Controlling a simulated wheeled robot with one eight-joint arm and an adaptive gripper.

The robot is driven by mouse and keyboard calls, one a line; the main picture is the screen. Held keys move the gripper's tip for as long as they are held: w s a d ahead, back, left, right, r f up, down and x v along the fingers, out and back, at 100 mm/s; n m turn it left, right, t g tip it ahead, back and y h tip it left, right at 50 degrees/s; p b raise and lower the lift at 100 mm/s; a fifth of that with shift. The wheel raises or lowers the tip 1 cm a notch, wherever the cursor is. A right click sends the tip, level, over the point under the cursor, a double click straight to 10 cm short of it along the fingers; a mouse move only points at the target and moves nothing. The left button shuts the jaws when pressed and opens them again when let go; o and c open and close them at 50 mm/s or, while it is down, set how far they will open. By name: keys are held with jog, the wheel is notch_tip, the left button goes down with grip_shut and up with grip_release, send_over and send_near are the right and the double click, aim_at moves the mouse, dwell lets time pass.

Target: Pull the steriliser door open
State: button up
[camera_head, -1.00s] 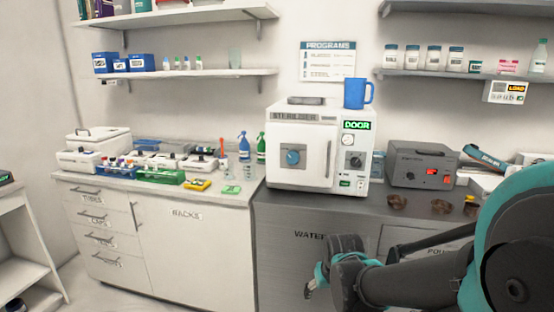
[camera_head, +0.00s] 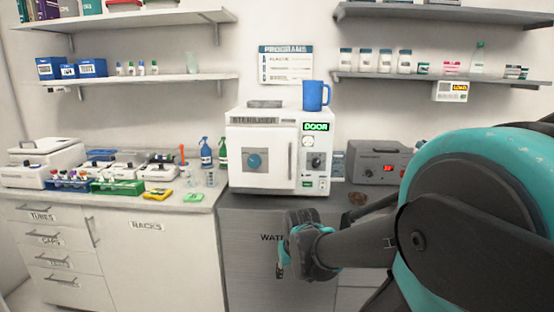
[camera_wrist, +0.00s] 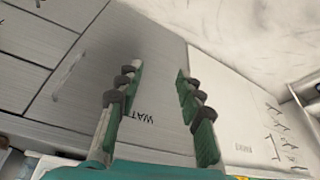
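The white steriliser (camera_head: 270,150) stands on the dark counter in the head view, below the programs poster. A panel to the right of the door shows a green DOOR sign. My gripper (camera_head: 284,258) is below and in front of the steriliser, before the dark cabinet front, apart from the handle. In the wrist view its two fingers (camera_wrist: 156,88) are spread with nothing between them. The steriliser is not in the wrist view.
A blue mug (camera_head: 315,96) stands on top of the steriliser. Shelves hang above, and my arm covers the right side.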

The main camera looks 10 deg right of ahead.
jog(key=w+d+r, duration=0.1)
jog(key=w+r, duration=0.7)
jog(key=w, duration=0.1)
jog(key=m, duration=0.1)
send_near(290, 154)
jog(key=shift+h, duration=0.3)
jog(key=x, duration=1.1)
jog(key=shift+w+a+f, duration=0.1)
jog(key=shift+a+f, duration=0.1)
jog(key=shift+c, duration=0.2)
grip_shut()
